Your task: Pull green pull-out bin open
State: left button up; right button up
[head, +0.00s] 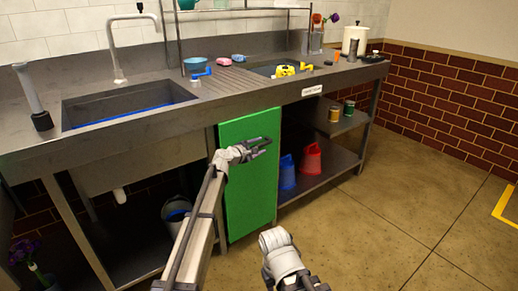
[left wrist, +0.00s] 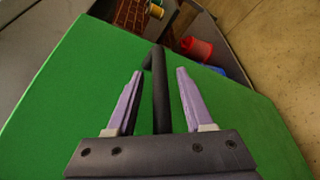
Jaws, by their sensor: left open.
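The green pull-out bin (head: 250,195) shows as a tall flat front panel under the counter, between the sink side and the open shelves. It looks about in line with the counter front. Its green face (left wrist: 70,105) fills much of the left wrist view. A dark bar handle (left wrist: 161,90) stands out from the panel, between the two fingers of my left gripper (left wrist: 158,75). In the head view my left gripper (head: 260,147) is at the upper part of the panel. It is open, with a gap on each side of the bar.
A sink (head: 130,105) is set in the counter to the left. A blue bucket (head: 287,172) and a red bucket (head: 311,159) stand on the lower shelf right of the panel. The floor (head: 370,220) in front is clear.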

pick_arm(q)
grip_shut()
dwell(0.4)
dwell(1.0)
